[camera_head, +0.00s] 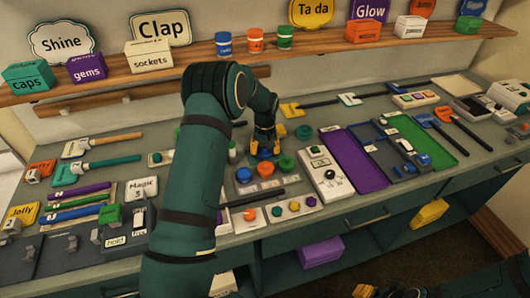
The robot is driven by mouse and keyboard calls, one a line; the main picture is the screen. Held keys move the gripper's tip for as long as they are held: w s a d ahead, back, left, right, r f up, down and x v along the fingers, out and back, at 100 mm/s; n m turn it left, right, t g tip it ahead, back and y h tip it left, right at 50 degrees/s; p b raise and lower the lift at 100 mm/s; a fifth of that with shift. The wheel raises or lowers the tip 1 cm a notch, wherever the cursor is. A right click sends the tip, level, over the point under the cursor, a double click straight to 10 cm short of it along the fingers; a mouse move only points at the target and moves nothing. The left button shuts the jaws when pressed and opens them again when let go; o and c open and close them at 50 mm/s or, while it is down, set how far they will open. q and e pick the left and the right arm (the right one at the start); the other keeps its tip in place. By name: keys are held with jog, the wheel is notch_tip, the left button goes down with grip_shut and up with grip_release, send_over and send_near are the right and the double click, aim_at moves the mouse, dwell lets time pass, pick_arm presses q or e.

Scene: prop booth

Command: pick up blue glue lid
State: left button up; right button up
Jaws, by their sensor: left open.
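My left gripper (265,151) reaches down over the middle of the bench, its orange fingertips apart. A small blue patch shows between and below the fingertips; I cannot tell whether it is a lid or part of the gripper. A round blue lid-like piece (244,175) lies just in front and to the left of the gripper, apart from it.
A white control box (324,172) and a purple panel (352,158) stand right of the round pieces. A tray of coloured knobs (293,206) and a dark bar are in front. Blue (225,44), orange and green jars stand on the shelf above. Tools crowd the left bench.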

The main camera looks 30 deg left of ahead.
pick_arm(q)
jog(key=shift+r, duration=0.1)
grip_shut()
